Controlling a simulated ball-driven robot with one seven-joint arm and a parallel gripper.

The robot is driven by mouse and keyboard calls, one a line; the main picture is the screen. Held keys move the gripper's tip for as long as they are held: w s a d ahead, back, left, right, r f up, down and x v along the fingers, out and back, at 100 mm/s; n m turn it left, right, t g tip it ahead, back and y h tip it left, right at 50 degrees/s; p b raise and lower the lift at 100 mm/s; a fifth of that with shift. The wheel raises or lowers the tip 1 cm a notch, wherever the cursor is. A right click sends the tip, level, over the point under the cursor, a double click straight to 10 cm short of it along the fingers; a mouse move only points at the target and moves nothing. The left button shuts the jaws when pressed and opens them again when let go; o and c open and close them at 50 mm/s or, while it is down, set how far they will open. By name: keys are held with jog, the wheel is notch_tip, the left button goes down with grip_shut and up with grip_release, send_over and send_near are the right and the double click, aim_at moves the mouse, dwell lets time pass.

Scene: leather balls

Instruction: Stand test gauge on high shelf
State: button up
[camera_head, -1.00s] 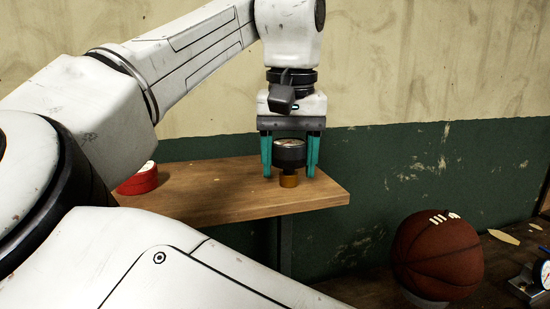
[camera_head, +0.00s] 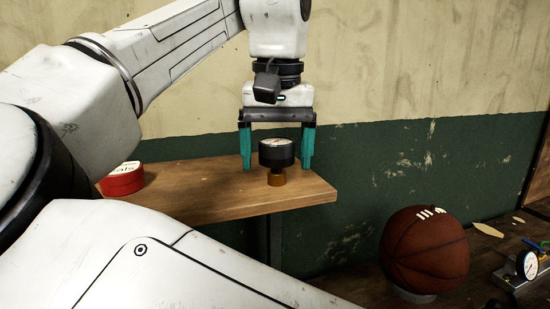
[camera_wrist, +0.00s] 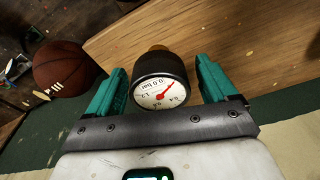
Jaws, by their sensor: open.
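The test gauge (camera_head: 276,158) is a black round gauge with a white dial and a brass foot. It stands upright on the wooden high shelf (camera_head: 215,203), near the right end. In the wrist view the gauge (camera_wrist: 160,80) shows its dial and red needle between the teal fingers. My gripper (camera_head: 277,160) is open, with a finger on each side of the gauge and a visible gap to both in the wrist view. In the head view the gauge appears in front of the fingers, which point down.
A red round tin (camera_head: 122,180) sits on the shelf at the left. Below right, a basketball (camera_head: 425,250) rests on a dark bench beside another dial gauge on a metal block (camera_head: 526,268). A green and cream wall (camera_head: 400,160) stands behind the shelf.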

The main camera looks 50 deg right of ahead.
aim_at(279, 145)
jog(key=r, duration=0.7)
jog(key=s+a+r, duration=0.1)
jog(key=r, duration=0.3)
jog(key=shift+p, duration=0.4)
